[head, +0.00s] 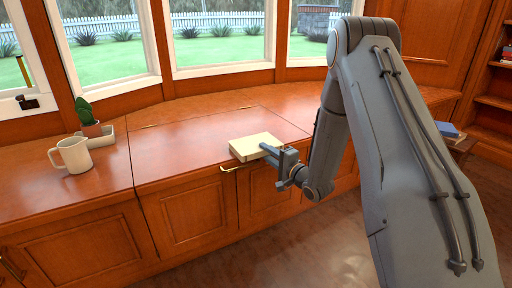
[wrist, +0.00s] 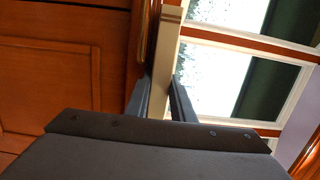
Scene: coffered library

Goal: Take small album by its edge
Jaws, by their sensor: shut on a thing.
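The small album (head: 252,142) is a cream, flat, thick rectangle at the front edge of the wooden window bench. It lies level, and its front part appears to reach the bench edge. I cannot tell whether it rests fully on the top. My gripper (head: 268,149) comes in from the right front and is shut on the album's near edge. In the wrist view, the two dark fingers of my gripper (wrist: 163,90) stand on either side of the pale album (wrist: 167,50). The fingers hide part of the edge.
The bench top (head: 190,140) is mostly clear around the album. A cream mug (head: 74,155) and a small potted plant (head: 90,125) in a tray stand at the left. Books (head: 447,130) lie at the far right. Windows line the back, and cabinet doors (head: 190,215) face the floor.

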